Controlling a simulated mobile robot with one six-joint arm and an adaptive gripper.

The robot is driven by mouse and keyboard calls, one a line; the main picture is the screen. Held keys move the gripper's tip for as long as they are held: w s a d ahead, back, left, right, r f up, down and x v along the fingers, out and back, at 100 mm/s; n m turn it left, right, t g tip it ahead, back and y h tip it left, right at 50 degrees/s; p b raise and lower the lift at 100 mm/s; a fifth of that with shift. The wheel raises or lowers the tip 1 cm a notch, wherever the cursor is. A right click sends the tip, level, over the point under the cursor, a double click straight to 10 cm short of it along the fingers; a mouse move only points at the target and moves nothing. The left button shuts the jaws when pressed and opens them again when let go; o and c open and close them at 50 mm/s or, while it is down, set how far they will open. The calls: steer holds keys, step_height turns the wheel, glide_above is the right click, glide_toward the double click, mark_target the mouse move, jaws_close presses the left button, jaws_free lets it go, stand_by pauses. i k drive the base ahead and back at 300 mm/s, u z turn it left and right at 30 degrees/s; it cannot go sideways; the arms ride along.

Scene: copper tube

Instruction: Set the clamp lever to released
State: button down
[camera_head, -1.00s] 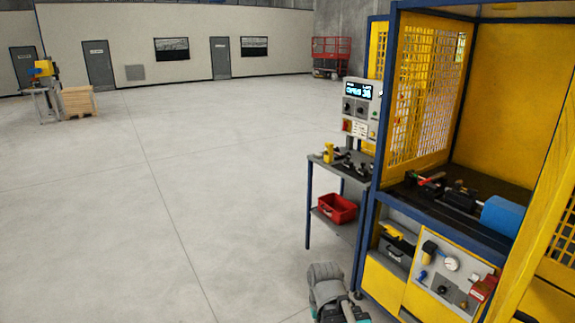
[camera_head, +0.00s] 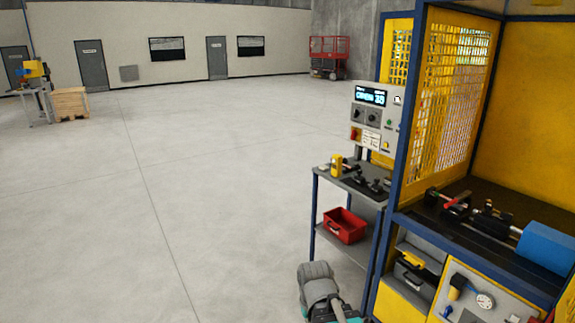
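A small red-handled part (camera_head: 447,200), which looks like the clamp lever, lies at the left end of the dark machine bed (camera_head: 485,190) inside the yellow and blue enclosure. It is small, and I cannot tell whether it is set to clamped or released. Black fixtures (camera_head: 490,218) and a blue cylinder (camera_head: 546,246) sit to its right on the bed. A grey and teal part of my arm shows at the bottom, well below and left of the lever. My gripper is not in view.
The enclosure front is open, with a blue post (camera_head: 405,140) at its left. A side table (camera_head: 345,181) holds tools and a red bin (camera_head: 345,225). A control panel (camera_head: 374,115) stands behind it. The floor (camera_head: 170,200) to the left is clear.

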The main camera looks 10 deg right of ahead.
mark_target(460, 199)
steer(key=z, duration=0.2)
steer(key=i, duration=0.85)
steer(key=z, duration=0.9)
steer(key=i, duration=0.95)
steer(key=z, duration=0.45)
steer(key=k, duration=0.9)
steer(key=z, duration=0.1)
steer(key=i, duration=0.3)
steer(key=z, duration=0.05)
